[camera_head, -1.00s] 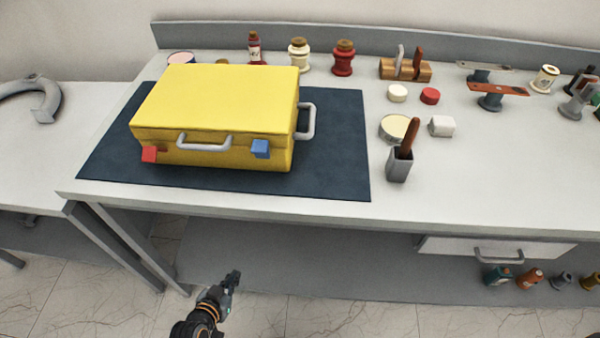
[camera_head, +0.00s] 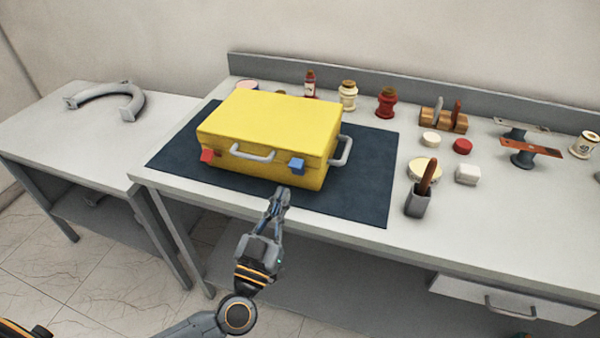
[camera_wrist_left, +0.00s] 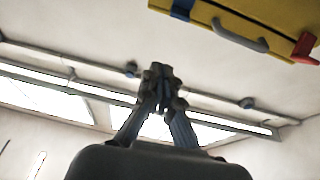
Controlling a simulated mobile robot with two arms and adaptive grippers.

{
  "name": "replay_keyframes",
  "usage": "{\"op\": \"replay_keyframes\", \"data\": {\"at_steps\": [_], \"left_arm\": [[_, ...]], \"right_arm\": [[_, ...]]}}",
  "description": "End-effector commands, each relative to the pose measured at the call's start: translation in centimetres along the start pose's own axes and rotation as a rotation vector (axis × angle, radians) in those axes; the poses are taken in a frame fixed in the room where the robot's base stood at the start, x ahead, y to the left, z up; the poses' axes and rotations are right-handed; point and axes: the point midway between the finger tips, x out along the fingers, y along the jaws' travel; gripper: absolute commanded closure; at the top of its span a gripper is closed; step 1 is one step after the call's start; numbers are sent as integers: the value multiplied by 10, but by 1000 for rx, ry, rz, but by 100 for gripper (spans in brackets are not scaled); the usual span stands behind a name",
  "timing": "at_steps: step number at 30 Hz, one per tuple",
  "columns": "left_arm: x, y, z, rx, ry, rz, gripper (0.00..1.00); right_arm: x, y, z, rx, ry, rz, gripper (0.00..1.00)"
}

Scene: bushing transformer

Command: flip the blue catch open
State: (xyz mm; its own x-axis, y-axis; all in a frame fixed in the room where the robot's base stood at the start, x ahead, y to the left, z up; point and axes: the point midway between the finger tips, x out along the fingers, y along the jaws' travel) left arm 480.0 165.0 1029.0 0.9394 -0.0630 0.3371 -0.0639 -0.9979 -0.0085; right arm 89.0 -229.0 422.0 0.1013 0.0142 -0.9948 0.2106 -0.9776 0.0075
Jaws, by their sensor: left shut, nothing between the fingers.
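The yellow case (camera_head: 270,130) lies closed on a dark blue mat (camera_head: 365,180) on the workbench. The blue catch (camera_head: 296,166) is on its front face, right of the grey handle (camera_head: 252,153); a red catch (camera_head: 207,155) is to the left. My left gripper (camera_head: 281,192) is shut and empty, just in front of and below the blue catch, apparently apart from it. In the left wrist view the shut fingertips (camera_wrist_left: 158,70) point up, with the case (camera_wrist_left: 240,22) above right. The blue catch there (camera_wrist_left: 182,7) is cut by the top edge. My right gripper is out of view.
Bottles and jars (camera_head: 387,102) stand along the bench's back. A grey holder (camera_head: 418,203) with a brown-handled tool, a round tin (camera_head: 424,168) and a white block (camera_head: 467,174) are right of the mat. A side table (camera_head: 60,140) stands left.

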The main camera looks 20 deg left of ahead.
Motion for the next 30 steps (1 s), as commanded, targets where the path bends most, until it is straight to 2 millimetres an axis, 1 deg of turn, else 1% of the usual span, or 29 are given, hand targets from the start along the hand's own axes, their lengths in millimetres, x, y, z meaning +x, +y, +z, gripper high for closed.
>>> {"op": "replay_keyframes", "data": {"at_steps": [5,13,17,20,30], "left_arm": [[1,-7,-2,4,0,-33,100],[1,-7,-2,4,1,-32,100],[10,-7,-4,6,3,-31,100],[24,-8,-5,6,4,-32,100],[97,-10,-5,5,4,-32,100]], "right_arm": [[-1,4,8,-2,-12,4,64],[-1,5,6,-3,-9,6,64],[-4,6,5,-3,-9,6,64],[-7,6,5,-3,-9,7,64],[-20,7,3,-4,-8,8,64]]}}
